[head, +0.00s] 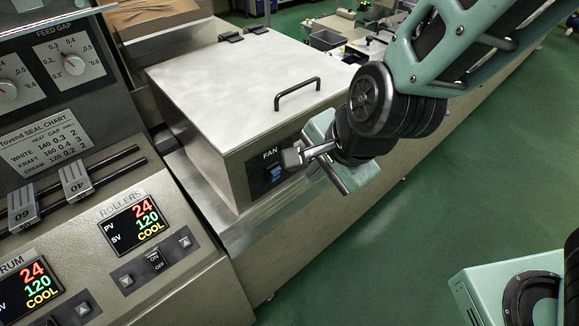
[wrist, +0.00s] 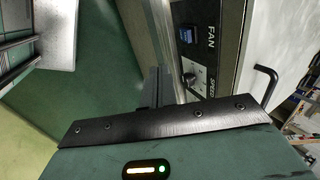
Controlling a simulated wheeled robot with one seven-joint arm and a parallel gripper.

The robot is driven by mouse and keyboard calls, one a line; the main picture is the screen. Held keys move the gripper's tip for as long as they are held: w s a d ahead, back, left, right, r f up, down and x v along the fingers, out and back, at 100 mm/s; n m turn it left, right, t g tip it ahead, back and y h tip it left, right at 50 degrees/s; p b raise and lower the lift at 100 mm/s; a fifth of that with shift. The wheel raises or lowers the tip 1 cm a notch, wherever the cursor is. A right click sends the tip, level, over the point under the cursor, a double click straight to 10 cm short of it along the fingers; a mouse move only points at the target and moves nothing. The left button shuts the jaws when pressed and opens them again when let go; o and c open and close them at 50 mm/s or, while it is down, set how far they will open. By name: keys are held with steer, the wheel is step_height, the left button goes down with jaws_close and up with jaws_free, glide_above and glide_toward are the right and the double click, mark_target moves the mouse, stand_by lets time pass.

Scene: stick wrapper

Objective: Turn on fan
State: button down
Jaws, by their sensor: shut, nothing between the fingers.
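The fan switch (head: 276,173) is a blue rocker on a black panel marked FAN, on the front of a metal box with a brushed lid. It also shows in the wrist view (wrist: 186,34), at the top beside the FAN label, with a white-marked SPEED knob (wrist: 190,79) next to it. Whether the rocker is on or off I cannot tell. My gripper (head: 292,157) is shut and empty. In the head view its tip is just right of the switch and partly covers the panel. In the wrist view the fingers seem apart from the switch; exact contact distance is unclear.
The box lid (head: 235,80) has a black handle (head: 297,93). A control console with a ROLLERS display (head: 133,224) and its small ON/OFF switch (head: 155,261) stands at the left. Green floor (head: 400,240) is open at the right.

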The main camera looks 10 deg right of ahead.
mark_target(275, 174)
steer(key=w+a+f, duration=0.4)
steer(key=w+f, duration=0.3)
steer(key=f, duration=0.1)
steer(key=shift+a+b, duration=0.35)
steer(key=shift+b, duration=0.05)
steer(key=shift+f, duration=0.1)
